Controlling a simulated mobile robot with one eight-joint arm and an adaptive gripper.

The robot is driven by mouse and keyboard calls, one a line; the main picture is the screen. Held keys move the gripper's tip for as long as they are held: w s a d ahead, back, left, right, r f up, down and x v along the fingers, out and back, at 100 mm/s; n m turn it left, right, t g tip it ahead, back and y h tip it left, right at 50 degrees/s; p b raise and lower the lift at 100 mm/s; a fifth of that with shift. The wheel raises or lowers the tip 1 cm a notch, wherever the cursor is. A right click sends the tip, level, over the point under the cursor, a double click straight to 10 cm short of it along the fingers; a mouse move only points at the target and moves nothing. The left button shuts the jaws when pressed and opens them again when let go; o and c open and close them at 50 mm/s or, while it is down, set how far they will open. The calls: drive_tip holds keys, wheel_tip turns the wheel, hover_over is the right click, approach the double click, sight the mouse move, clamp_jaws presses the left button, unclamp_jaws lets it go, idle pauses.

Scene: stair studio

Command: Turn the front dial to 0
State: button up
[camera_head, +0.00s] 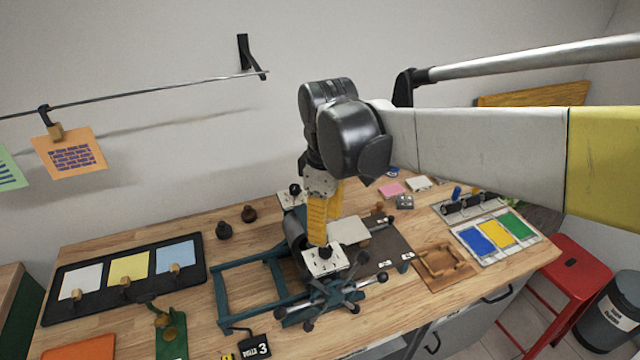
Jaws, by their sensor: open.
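A small press (290,268) with a dark teal frame and a dark roller stands on the wooden workbench. The front dial (325,257) is a black knob on a white plate with dark marks, on the near end of the press. Its marks are too small to read, so I cannot tell its setting. A similar dial (292,192) on a white plate shows at the far end. My gripper (318,236) has yellow fingers pointing down, open, just above and behind the front dial. Whether a finger touches the knob cannot be told. The fingers hide part of the press.
A spoked handwheel (335,298) projects at the press's near side. A black tray (130,276) with coloured cards lies left; ink pads (495,235) and a wooden tray (443,263) lie right. A rail (160,89) crosses the wall.

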sight(326, 248)
wheel_tip(326, 248, up, 4)
drive_tip(key=shift+r, duration=0.15)
drive_tip(key=shift+d, duration=0.1)
drive_tip(key=s+d+f+m+t+b, duration=0.1)
drive_tip(key=d+f+m+b, duration=0.1)
drive_tip(key=s+d+f+m+t+b, duration=0.1)
drive_tip(key=s+d+f+b, duration=0.1)
drive_tip(key=s+d+f+m+t+b, duration=0.1)
drive_tip(key=s+d+f+m+b, duration=0.1)
drive_tip(key=d, duration=0.1)
drive_tip(key=shift+s+f+m+y, duration=0.1)
drive_tip(key=shift+f+m+y, duration=0.05)
drive_tip(key=shift+m+y, duration=0.15)
drive_tip(key=s+d+f+m+t+b, duration=0.4)
drive_tip(key=s+d+f+m+b, duration=0.1)
drive_tip(key=f, duration=0.3)
drive_tip(key=shift+s+d+f+m+b, duration=0.3)
drive_tip(key=shift+d+m, duration=0.35)
drive_tip(key=shift+m, duration=0.25)
drive_tip(key=shift+r, duration=0.15)
idle(0.4)
